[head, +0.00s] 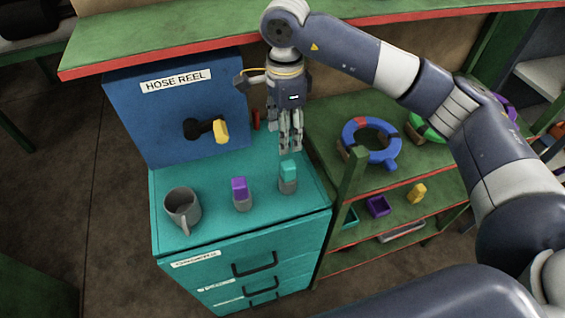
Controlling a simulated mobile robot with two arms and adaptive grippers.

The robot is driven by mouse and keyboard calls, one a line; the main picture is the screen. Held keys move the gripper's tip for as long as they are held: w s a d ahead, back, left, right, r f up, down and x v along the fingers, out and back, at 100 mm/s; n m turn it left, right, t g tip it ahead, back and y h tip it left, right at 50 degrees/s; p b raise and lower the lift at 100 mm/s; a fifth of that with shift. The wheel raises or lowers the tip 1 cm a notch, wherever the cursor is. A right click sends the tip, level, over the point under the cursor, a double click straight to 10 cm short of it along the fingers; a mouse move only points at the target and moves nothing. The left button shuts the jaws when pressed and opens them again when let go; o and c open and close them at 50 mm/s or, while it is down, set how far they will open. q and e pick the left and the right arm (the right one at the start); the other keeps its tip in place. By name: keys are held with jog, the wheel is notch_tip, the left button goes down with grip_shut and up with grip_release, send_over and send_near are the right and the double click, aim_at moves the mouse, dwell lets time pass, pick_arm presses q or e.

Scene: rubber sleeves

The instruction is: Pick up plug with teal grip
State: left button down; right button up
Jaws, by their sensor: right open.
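The plug with the teal grip (289,176) stands upright on the teal cabinet top, near its right edge, in the head view. Its body is grey and its upper part is teal. My right gripper (290,148) points down just above it. The fingers are open and empty, and a small gap seems to lie between the fingertips and the teal grip. A similar plug with a purple grip (240,192) stands to its left. My left gripper is not in view.
A grey mug (183,208) stands at the cabinet's left. The blue hose reel panel (180,112) with a yellow-handled spout (220,131) rises behind. A green shelf unit with a blue ring (371,144) stands on the right. A green upper shelf (190,36) overhangs the back.

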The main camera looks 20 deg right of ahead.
aim_at(288, 163)
jog(key=f, duration=0.1)
jog(key=s+f+p, duration=0.1)
jog(key=s+f, duration=0.1)
jog(key=f, duration=0.1)
jog(key=shift+w+f+p, duration=0.15)
jog(key=shift+f+p, duration=0.15)
jog(key=shift+w+f+p, duration=0.1)
jog(key=shift+f+p, duration=0.25)
jog(key=f, duration=0.1)
jog(key=f+p, duration=0.2)
jog(key=shift+s+d, duration=0.2)
jog(key=shift+s, duration=0.05)
jog(key=shift+f, duration=0.7)
jog(key=shift+w+f, duration=0.1)
jog(key=shift+c, duration=1)
jog(key=c, duration=0.5)
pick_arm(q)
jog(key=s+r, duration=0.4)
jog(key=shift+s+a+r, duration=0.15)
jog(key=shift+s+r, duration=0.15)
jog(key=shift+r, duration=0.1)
pick_arm(e)
grip_shut()
